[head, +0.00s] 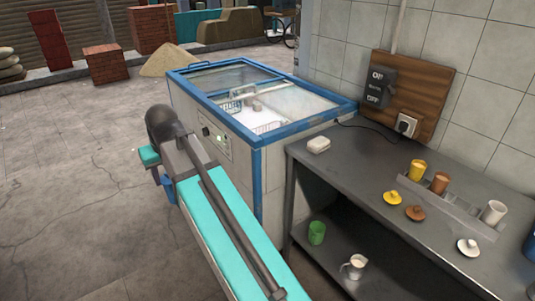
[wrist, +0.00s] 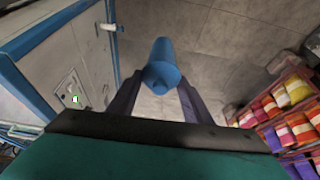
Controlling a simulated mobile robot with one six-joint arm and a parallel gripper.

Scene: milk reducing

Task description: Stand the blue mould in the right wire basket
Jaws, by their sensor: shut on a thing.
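The blue mould (wrist: 163,62) is a blue cylinder in the wrist view. It sits between the two dark fingers of my gripper (wrist: 160,82), which is shut on it. The gripper is beside the freezer (wrist: 62,55), over the concrete floor, outside the freezer. In the head view my arm hides most of the gripper. The blue-edged chest freezer (head: 255,160) has glass lids on top. Through its top I see white wire baskets: a left one (head: 234,106) and a right one (head: 268,127), the latter partly under the frame and glass. Their contents are unclear.
A switch board (head: 408,95) is on the wall. Floor at left is clear.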

